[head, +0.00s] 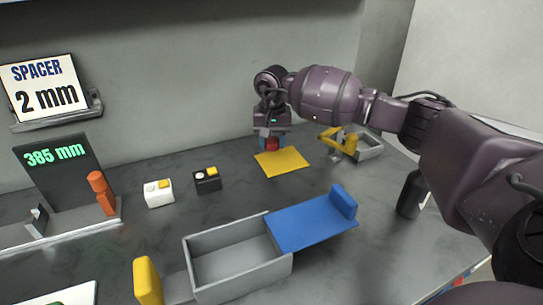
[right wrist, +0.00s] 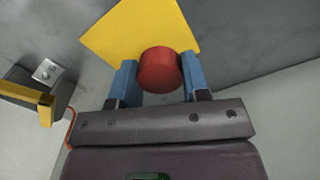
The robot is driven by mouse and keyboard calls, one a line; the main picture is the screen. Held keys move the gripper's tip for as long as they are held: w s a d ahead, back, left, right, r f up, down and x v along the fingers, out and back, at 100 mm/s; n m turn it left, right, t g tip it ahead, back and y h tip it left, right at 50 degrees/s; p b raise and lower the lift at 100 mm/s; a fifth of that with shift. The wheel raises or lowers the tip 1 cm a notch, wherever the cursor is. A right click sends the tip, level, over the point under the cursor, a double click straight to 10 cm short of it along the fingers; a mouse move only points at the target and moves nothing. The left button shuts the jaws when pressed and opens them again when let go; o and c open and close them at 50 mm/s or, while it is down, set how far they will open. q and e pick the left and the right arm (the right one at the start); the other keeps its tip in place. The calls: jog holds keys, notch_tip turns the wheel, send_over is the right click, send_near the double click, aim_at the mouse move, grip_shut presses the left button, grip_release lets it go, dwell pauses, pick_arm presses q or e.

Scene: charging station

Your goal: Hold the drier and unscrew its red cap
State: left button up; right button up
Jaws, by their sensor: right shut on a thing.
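The red cap (head: 272,143) is a short red cylinder above the yellow mat (head: 282,164) at the back. My right gripper (head: 271,140) points down over the mat, with its blue fingers shut on the cap. The right wrist view shows the round red cap (right wrist: 160,70) between the two fingers of the right gripper (right wrist: 160,78), with the yellow mat (right wrist: 130,30) beyond. I cannot make out a drier body under the cap. My left gripper is not in view.
A grey box (head: 240,262) with a blue lid (head: 310,224) stands in front. A dark cylinder (head: 411,194) stands at right. A yellow-handled device (head: 340,140) is beside the mat. White (head: 158,194) and black (head: 207,181) button boxes and a gauge (head: 58,160) are at left.

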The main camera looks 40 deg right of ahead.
aim_at(272, 163)
notch_tip(272, 163, down, 5)
jog(key=shift+b, duration=0.3)
jog(key=shift+f, duration=0.1)
jog(key=shift+f, duration=0.15)
jog(key=o, duration=1)
notch_tip(272, 163, up, 12)
jog(key=shift+r+p, duration=0.25)
jog(key=shift+p, duration=0.55)
